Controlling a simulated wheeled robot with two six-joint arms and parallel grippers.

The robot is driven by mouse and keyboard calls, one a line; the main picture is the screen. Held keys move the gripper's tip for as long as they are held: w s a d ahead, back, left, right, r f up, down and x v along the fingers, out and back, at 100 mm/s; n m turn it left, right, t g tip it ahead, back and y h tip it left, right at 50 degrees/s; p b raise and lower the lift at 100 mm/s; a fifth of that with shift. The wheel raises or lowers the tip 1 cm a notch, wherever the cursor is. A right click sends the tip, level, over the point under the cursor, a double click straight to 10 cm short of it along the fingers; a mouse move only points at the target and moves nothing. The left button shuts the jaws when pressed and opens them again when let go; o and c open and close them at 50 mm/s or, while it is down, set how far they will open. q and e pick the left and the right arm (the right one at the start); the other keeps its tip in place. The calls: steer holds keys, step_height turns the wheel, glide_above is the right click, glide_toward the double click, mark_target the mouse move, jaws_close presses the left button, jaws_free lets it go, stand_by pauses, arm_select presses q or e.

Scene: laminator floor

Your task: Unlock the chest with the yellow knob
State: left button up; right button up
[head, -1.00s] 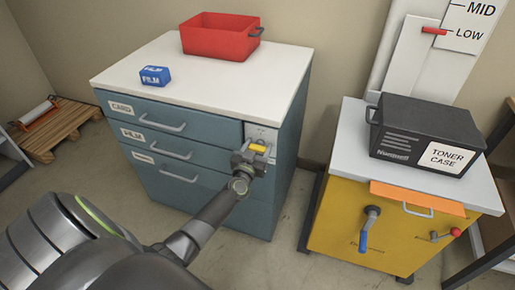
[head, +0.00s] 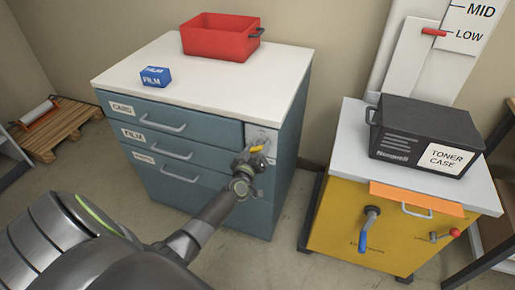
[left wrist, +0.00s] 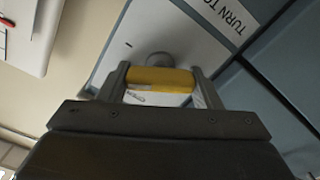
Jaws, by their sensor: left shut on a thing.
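The blue-grey chest of drawers (head: 215,205) has a white top and a pale lock plate (head: 262,134) at the upper right of its front. The yellow knob (head: 257,149) is on that plate, tilted in the head view. My left gripper (head: 252,155) is shut on the yellow knob. In the left wrist view the knob (left wrist: 160,76) lies between the two fingers, in front of a round grey mount. A label reading "TURN TO" (left wrist: 230,18) shows there, its rest cut off. The drawers look closed. My right gripper is not in view.
A red bin (head: 218,42) and a blue film box (head: 155,76) stand on the chest top. To the right, a yellow cabinet (head: 335,215) carries a black toner case (head: 410,115). A wooden pallet (head: 62,132) lies at the left. Floor shows between chest and cabinet.

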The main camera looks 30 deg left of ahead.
arm_select(q)
steer(key=n, duration=0.6)
steer(key=shift+f+n, duration=0.15)
steer(key=shift+n, duration=0.15)
steer(key=n+b, duration=0.1)
steer(key=n, duration=0.3)
steer(key=shift+f, duration=0.1)
steer(key=shift+n, duration=0.7)
steer(key=shift+o, duration=0.2)
steer(key=o, duration=1)
steer(key=shift+c, duration=0.2)
